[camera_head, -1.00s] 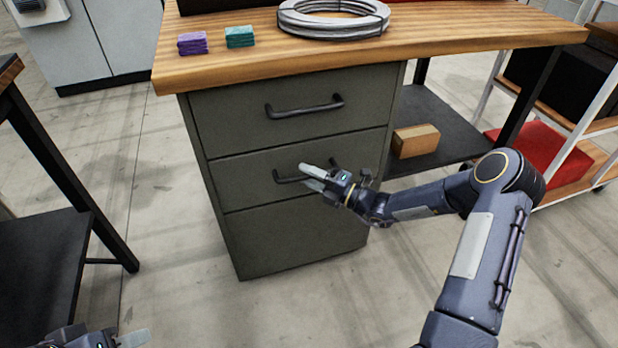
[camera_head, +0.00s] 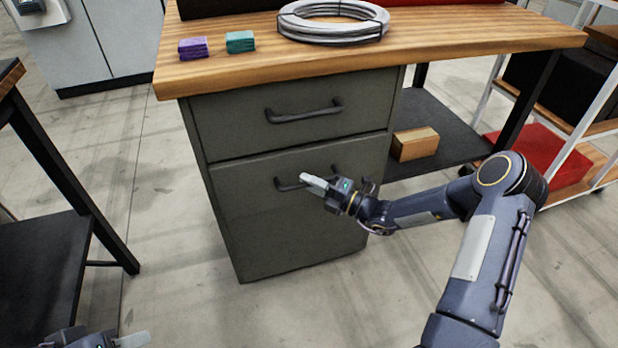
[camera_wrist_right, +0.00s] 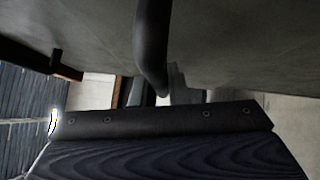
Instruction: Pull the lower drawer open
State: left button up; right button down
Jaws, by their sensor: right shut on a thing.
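The grey cabinet's lower drawer (camera_head: 240,185) is below the upper drawer, and its front seems to stand slightly forward. Its dark bar handle (camera_head: 283,187) is partly hidden by my right gripper (camera_head: 312,182). The right gripper is shut on this handle, with its pale fingers together. In the right wrist view the handle (camera_wrist_right: 152,45) runs down toward the fingers, beside the drawer's grey front (camera_wrist_right: 225,40). My left gripper (camera_head: 130,340) is at the bottom left edge, away from the cabinet, mostly cut off; its opening is unclear.
The upper drawer (camera_head: 235,110) is closed. Purple (camera_head: 193,48) and teal (camera_head: 240,41) blocks and a cable coil (camera_head: 333,33) lie on the wooden top (camera_head: 420,40). A cardboard box (camera_head: 415,144) sits on the right shelf. A dark table (camera_head: 40,265) stands left. Floor before the cabinet is clear.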

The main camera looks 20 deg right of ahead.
jog(key=s+p, duration=0.8)
jog(key=s, duration=1.9)
jog(key=shift+s+d, duration=0.2)
jog(key=shift+d, duration=0.25)
jog(key=c, duration=1.4)
grip_release()
jog(key=v, duration=0.7)
jog(key=shift+s+d+p, duration=0.2)
jog(key=shift+d+p, duration=0.1)
jog(key=shift+p, duration=0.15)
